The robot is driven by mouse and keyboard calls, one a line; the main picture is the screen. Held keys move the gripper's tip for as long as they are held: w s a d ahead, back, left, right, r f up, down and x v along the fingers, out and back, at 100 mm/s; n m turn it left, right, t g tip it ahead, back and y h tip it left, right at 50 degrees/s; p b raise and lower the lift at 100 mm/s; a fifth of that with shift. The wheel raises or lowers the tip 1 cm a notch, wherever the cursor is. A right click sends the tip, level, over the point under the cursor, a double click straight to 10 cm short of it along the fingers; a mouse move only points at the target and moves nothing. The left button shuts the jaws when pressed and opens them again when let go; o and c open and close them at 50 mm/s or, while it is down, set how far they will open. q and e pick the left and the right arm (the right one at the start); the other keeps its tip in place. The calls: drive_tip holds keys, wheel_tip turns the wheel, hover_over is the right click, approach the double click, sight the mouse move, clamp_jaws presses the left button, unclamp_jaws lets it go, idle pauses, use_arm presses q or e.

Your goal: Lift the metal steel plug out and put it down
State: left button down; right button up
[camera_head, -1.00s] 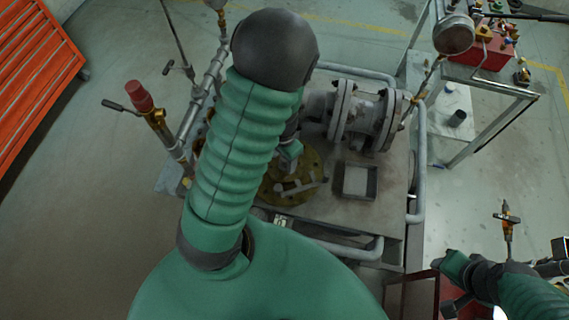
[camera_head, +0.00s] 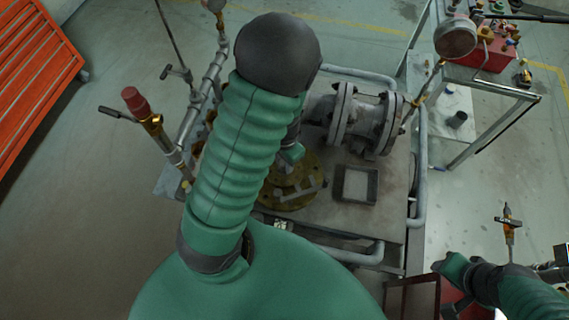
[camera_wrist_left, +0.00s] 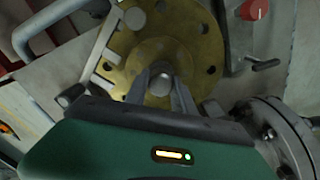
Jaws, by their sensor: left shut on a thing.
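The steel plug (camera_wrist_left: 160,84) is a round grey metal knob at the middle of the left wrist view. It shows between the two fingertips of my left gripper (camera_wrist_left: 161,88), which is shut on it. Behind it is a round brass-coloured flange (camera_wrist_left: 205,50) with bolt holes; I cannot tell whether the plug is clear of it. In the head view my left arm hides much of the flange (camera_head: 313,164) and the plug, and the left gripper (camera_head: 291,153) shows only partly above it. My right gripper (camera_head: 452,283) is low at the right, away from the flange; its jaws are unclear.
A square dark-rimmed frame (camera_head: 356,184) sits on the metal bench (camera_head: 395,215), right of the flange. A grey flanged valve body (camera_head: 365,120) stands behind it. Pipes (camera_head: 215,75) and a red-capped fitting (camera_head: 136,98) are at the left. A trolley (camera_head: 495,88) stands at the back right.

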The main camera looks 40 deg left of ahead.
use_arm(q)
wheel_tip(320, 180, up, 10)
drive_tip(key=p, duration=0.2)
drive_tip(key=shift+r+p, duration=0.15)
drive_tip(key=shift+p, duration=0.15)
drive_tip(key=shift+r+p, duration=1.95)
drive_tip(key=shift+r, duration=0.15)
